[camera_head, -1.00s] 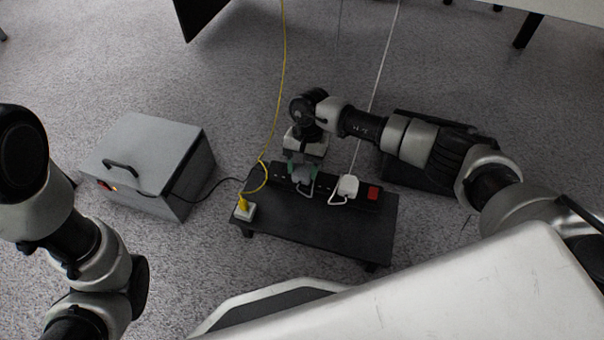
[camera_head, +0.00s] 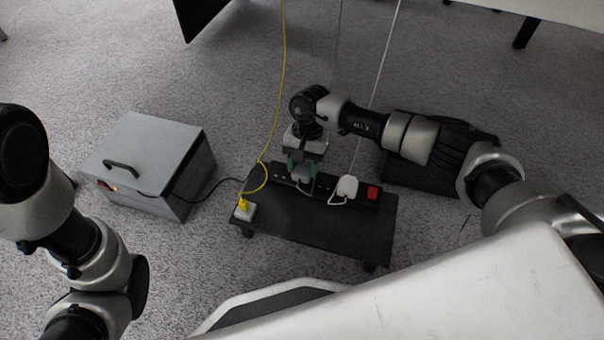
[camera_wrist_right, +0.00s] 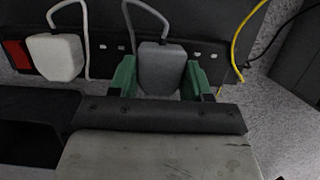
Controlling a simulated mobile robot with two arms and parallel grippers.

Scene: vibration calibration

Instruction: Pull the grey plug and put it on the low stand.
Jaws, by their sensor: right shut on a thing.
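The grey plug (camera_head: 302,175) is at the black power strip (camera_head: 327,187) on the low black table; it also shows in the right wrist view (camera_wrist_right: 161,68). My right gripper (camera_head: 302,168) is shut on it from above, with a green finger on each side. Whether the plug is fully seated in its socket I cannot tell. A dark flat piece (camera_head: 400,175) right of the strip, partly hidden under my right arm, looks like the low stand. My left arm is at the left edge; its gripper is out of view.
A white plug (camera_head: 347,186) and a red switch (camera_head: 373,193) sit right of the grey plug. A yellow plug (camera_head: 243,208) stands at the left of the black table (camera_head: 315,225). A grey box (camera_head: 150,155) stands left. Cords hang behind.

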